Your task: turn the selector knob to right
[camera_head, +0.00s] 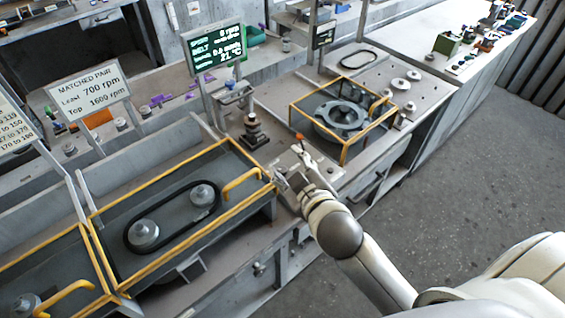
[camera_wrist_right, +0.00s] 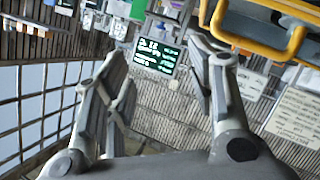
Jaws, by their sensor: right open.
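My right gripper (camera_head: 281,178) is at the grey control box (camera_head: 322,168) between the two yellow-framed stations in the head view. A small orange-red tipped part (camera_head: 299,137) stands up behind it. I cannot make out the selector knob for certain; the gripper and wrist hide part of the box. In the right wrist view the right gripper (camera_wrist_right: 160,50) has its fingers wide apart, with nothing visible held between them. My left gripper is not in view.
A yellow-framed guard (camera_head: 165,258) with a belt on two pulleys is left of the gripper. Another yellow frame (camera_head: 318,121) surrounds a round housing (camera_head: 343,117) to the right. A green-text display (camera_head: 214,47) stands behind; it also shows in the wrist view (camera_wrist_right: 155,57). Floor at right is clear.

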